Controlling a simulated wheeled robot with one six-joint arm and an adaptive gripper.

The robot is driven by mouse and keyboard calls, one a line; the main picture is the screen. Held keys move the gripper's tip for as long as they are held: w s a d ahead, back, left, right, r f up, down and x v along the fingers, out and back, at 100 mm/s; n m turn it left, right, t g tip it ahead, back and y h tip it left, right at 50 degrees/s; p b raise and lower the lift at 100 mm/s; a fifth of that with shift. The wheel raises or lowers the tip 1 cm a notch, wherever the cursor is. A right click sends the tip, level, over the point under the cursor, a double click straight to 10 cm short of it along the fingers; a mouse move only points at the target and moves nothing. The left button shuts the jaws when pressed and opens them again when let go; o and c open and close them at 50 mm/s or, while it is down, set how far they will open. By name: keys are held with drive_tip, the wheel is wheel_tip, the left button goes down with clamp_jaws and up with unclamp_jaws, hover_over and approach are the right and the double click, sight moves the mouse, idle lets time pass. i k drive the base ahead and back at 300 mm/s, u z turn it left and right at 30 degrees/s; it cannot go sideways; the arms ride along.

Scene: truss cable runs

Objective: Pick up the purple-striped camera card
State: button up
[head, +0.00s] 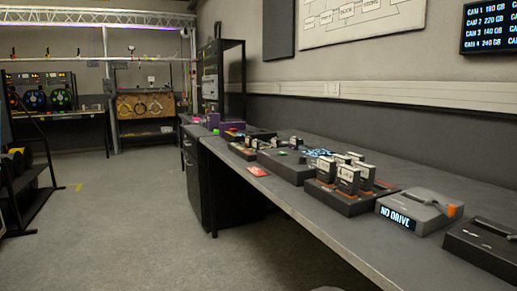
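Several upright black cards with pale labels (348,179) stand in a dark dock (343,203) on the long grey desk (240,179). Orange-red marks show near the bases of some of these cards. I cannot make out a purple stripe on any card at this size. Smaller upright cards or blocks (250,143) stand farther along the desk, too small to tell apart. My gripper is not in view.
A grey drive box reading "NO DRIVE" (397,225) and a dark box (490,244) stand nearer on the desk. A red flat item (258,171) lies near the desk's front edge. The floor (130,215) left of the desk is clear. A dark rack (17,175) stands far left.

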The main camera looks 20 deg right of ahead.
sight(294, 142)
drive_tip(key=u, duration=0.5)
drive_tip(key=i, duration=2.95)
drive_tip(key=z, duration=2.55)
